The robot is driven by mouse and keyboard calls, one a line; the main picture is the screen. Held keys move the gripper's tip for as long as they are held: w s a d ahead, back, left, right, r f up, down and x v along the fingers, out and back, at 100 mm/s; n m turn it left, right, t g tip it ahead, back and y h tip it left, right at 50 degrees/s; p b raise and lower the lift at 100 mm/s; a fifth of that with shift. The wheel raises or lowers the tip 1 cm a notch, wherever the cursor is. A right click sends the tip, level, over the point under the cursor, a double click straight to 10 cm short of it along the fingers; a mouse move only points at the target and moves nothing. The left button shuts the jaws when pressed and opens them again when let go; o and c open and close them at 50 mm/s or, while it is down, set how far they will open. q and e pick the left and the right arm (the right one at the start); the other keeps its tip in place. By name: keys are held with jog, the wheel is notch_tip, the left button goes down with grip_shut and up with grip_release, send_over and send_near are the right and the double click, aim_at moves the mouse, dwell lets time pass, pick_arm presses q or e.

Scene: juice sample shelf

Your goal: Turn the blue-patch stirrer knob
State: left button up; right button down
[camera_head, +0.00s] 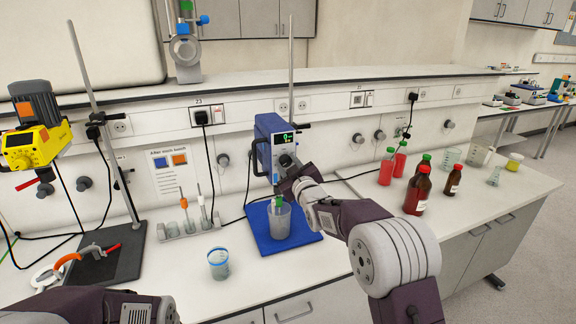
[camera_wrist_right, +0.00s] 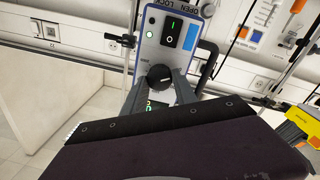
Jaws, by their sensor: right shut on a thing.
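The blue-and-white stirrer (camera_head: 266,142) stands at the back of the bench, with a lit green display on its front. In the right wrist view its panel shows a power switch (camera_wrist_right: 172,32), a blue patch (camera_wrist_right: 187,37) and a dark round knob (camera_wrist_right: 160,75). My right gripper (camera_head: 287,165) is at the stirrer's front, shut on the knob; its fingers are partly hidden by its own body in both views. A beaker (camera_head: 277,222) with a green-topped item stands below the stirrer on a blue mat (camera_head: 262,238). My left gripper is out of view; only part of my left arm shows.
A yellow stirrer (camera_head: 35,140) hangs on a stand at left. A rack (camera_head: 190,222) and a blue-rimmed beaker (camera_head: 218,264) stand left of the mat. Red bottles (camera_head: 417,192) and glassware stand at right. The bench front right of the blue-rimmed beaker is partly clear.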

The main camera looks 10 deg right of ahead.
jog(key=shift+m, duration=0.3)
jog(key=m+b, duration=0.1)
jog(key=m, duration=0.1)
jog(key=shift+f+m, duration=0.1)
jog(key=shift+m, duration=0.2)
jog(key=shift+m+b, duration=0.4)
jog(key=shift+m, duration=0.5)
jog(key=m, duration=0.2)
jog(key=shift+d+m, duration=0.1)
jog(key=shift+m, duration=0.2)
jog(key=m+p, duration=0.1)
jog(key=m, duration=0.3)
jog(key=shift+r+g, duration=0.2)
jog(key=shift+g, duration=0.1)
jog(key=m+p, duration=0.2)
jog(key=m, duration=0.3)
jog(key=shift+d+f+m+y, duration=0.1)
jog(key=shift+m+y, duration=0.2)
